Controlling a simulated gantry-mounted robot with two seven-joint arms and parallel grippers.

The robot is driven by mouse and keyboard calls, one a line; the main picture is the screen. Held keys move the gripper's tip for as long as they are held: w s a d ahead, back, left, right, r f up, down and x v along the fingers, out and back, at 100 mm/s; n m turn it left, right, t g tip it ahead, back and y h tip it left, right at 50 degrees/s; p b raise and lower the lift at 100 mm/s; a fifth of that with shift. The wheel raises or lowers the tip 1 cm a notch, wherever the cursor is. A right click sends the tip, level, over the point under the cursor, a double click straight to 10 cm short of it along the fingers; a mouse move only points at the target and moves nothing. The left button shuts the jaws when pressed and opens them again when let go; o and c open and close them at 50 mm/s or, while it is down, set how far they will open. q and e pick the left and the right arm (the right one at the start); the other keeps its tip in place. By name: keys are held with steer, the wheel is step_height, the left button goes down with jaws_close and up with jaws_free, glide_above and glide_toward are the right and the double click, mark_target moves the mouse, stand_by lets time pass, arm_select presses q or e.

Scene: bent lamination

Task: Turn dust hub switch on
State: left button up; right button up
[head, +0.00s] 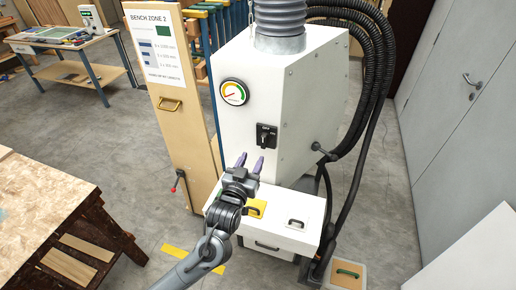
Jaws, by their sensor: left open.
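The dust hub (311,103) is a tall white cabinet in the middle of the head view, with a round gauge (234,92) on its front. Its switch (266,136) is a black rotary knob on a dark plate, right of and below the gauge. The knob's exact setting is too small to read. My left gripper (248,162) is open and empty, its two purple-tipped fingers pointing up toward the cabinet. In the picture it is just below and left of the switch, apart from it. My right gripper is not in view.
A white lower box (283,236) with a yellow-plated handle juts out below the switch. Black hoses (377,70) hang at the cabinet's right. A wooden panel (169,75) with a sign stands left. A wooden workbench (40,205) is at lower left.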

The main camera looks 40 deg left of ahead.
mark_target(263, 138)
arm_select(q)
steer(key=x, duration=1)
steer(key=shift+w+r, duration=0.15)
steer(key=shift+w, duration=0.25)
steer(key=shift+c, duration=0.2)
jaws_close()
